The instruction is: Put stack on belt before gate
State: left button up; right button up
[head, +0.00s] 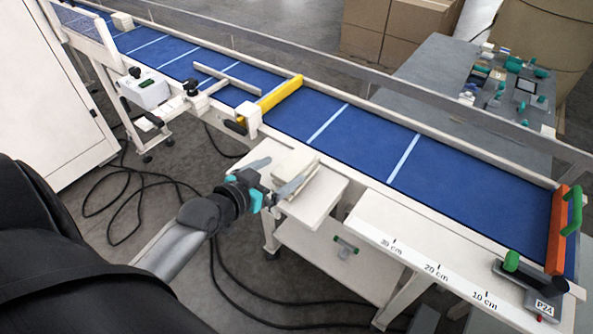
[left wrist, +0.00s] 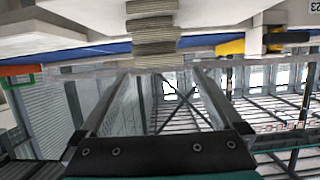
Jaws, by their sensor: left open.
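The stack (head: 299,163) is a small pile of pale, cream-coloured flat pieces on a white side shelf (head: 322,200) in front of the belt. In the left wrist view the layered stack (left wrist: 152,30) shows just beyond the fingertips, roughly centred between them. My left gripper (head: 291,165) is open around or just short of the stack; contact cannot be told. Its two fingers also show apart in the left wrist view (left wrist: 160,74). The blue belt (head: 365,148) runs behind the shelf. The yellow gate (head: 280,95) lies across it. My right gripper is not in view.
An orange end stop with a green handle (head: 557,230) stands at the belt's right end. A scale plate (head: 420,255) lies along the front edge. The belt between gate and stop is empty. A grey table with small parts (head: 450,75) stands behind.

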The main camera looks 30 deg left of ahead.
aim_at(296, 162)
pick_arm(q)
jog(key=shift+x, duration=3.3)
jog(key=shift+d, duration=0.2)
jog(key=shift+c, duration=0.4)
jog(key=c, duration=1.3)
grip_shut()
jog(key=shift+r, duration=0.15)
